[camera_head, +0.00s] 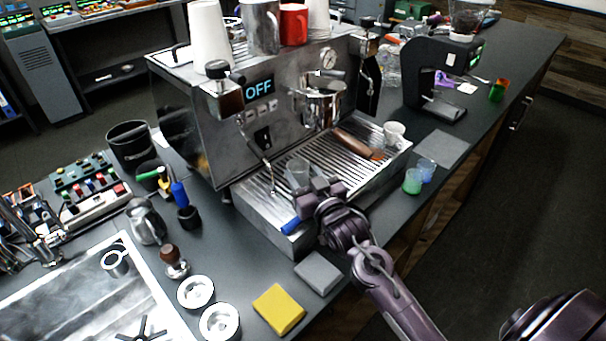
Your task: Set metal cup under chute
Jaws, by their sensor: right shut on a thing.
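A small grey cup (298,172) shows at the front of the espresso machine's drip tray (262,208), just beyond my right gripper's fingers. My right gripper (318,193) is shut on what looks like this cup, at the tray's front edge; the fingers hide its lower part. A blue piece (290,226) shows beside the fingers, and I cannot tell whether it touches them. The black grinder (436,78) stands at the right beyond the machine; its chute is too small to make out. A larger metal pitcher (260,27) stands on the machine. My left gripper is out of view.
A brown-handled tool (358,145) and a white cup (394,132) are on the tray. A green cup (412,181) and a blue cup (426,168) stand right of it. A yellow pad (278,309) and a grey pad (318,273) lie in front. A grey mat (443,147) lies bare before the grinder.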

